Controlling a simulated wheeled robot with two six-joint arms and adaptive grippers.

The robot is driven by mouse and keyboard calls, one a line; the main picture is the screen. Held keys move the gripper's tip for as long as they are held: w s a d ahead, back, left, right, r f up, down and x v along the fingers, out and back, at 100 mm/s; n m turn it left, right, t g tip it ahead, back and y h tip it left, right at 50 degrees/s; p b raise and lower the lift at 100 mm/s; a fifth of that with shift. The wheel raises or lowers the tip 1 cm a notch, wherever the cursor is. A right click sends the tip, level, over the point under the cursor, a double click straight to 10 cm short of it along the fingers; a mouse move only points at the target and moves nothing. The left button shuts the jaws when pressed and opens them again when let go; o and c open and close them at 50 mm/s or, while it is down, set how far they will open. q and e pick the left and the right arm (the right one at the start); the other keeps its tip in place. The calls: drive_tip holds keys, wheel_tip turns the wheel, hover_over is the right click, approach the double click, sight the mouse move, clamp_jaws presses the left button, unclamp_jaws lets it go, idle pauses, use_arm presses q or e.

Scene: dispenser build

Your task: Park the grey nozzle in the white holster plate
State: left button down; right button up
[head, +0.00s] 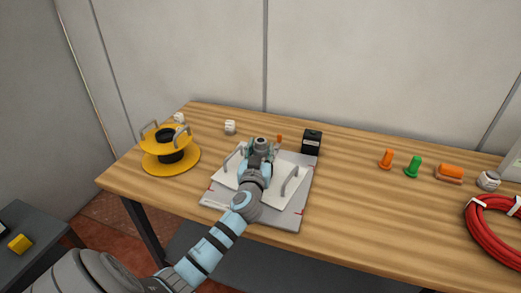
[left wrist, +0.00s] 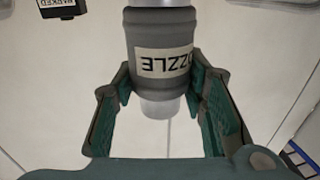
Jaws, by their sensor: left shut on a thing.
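The grey nozzle (head: 261,141) is a dark grey cylinder with lighter ends. In the left wrist view the nozzle (left wrist: 160,28) shows a pale label reading upside down. My left gripper (head: 262,151) is shut on it; in the left wrist view its teal fingers (left wrist: 160,88) are on either side of the nozzle. The white holster plate (head: 231,186) has raised grey handles and lies on a grey board. The gripper and nozzle are over the plate's back part. My arm hides the plate's middle, so I cannot tell whether the nozzle touches it. My right gripper is out of view.
A grey board (head: 284,216) lies under the plate. A black box (head: 311,142) stands behind right. A yellow spool (head: 171,160) stands left, with small white pieces (head: 230,127) nearby. Orange and green pegs (head: 413,167) and a red hose coil (head: 477,231) lie right. The table between is clear.

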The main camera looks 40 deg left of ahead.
use_arm(q)
drive_tip(key=shift+f+b, duration=0.25)
drive_tip(key=shift+b, duration=0.05)
drive_tip(key=c, duration=1.3)
unclamp_jaws()
drive_tip(key=shift+s, duration=0.1)
drive_tip(key=v, duration=1.1)
drive_tip(key=shift+p, duration=0.4)
drive_tip(key=shift+f, duration=0.1)
